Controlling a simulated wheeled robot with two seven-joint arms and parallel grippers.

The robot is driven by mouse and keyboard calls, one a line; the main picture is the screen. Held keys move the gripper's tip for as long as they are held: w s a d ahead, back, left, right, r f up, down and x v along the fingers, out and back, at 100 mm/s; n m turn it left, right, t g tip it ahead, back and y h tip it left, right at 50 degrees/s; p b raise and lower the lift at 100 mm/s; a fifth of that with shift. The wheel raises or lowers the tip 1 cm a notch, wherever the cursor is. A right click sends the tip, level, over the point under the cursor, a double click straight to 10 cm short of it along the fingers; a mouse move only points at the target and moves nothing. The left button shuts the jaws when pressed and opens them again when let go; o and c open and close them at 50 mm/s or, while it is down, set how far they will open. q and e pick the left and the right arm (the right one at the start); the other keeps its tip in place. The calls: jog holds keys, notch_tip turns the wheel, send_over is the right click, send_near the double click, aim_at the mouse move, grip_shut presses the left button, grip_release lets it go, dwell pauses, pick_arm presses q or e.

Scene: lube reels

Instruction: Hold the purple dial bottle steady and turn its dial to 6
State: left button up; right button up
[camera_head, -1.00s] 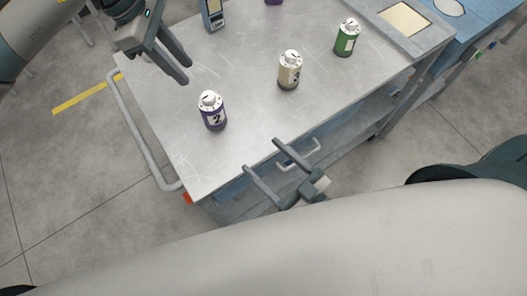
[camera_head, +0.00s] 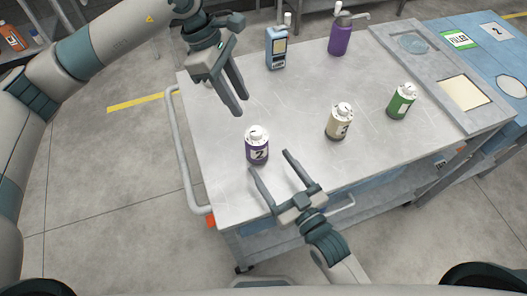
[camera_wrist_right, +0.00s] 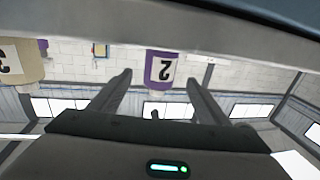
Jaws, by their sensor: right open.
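The purple dial bottle (camera_head: 257,152) stands upright near the front left of the metal cart top, with a white dial cap and a label reading 2. In the right wrist view the purple bottle (camera_wrist_right: 161,70) appears upside down between the two fingers, farther out. My right gripper (camera_head: 269,164) is open at the cart's front edge, its fingers pointing toward the bottle; nothing shows gripped.
A cream dial bottle (camera_head: 338,123) and a green one (camera_head: 401,102) stand to the right. A blue-grey device (camera_head: 276,47) and a purple pump bottle (camera_head: 340,36) stand at the back. A grey tray panel (camera_head: 425,75) lies at the right. The middle of the cart top (camera_head: 300,110) is clear.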

aim_at(263, 152)
jog(key=shift+x, duration=2.6)
jog(key=c, duration=1.2)
pick_arm(q)
jog(key=shift+o, duration=1.2)
pick_arm(e)
jog(key=shift+c, duration=0.7)
pick_arm(q)
jog(key=shift+o, duration=0.6)
jog(key=d+r+n+y, duration=0.1)
jog(key=n, duration=0.1)
jog(key=s+d+r+n+t+y, duration=0.1)
jog(key=n, duration=0.1)
jog(key=d+n+y, duration=0.1)
jog(key=d+n, duration=0.1)
jog(key=shift+s+r+y, duration=0.2)
jog(key=shift+r+y, duration=0.2)
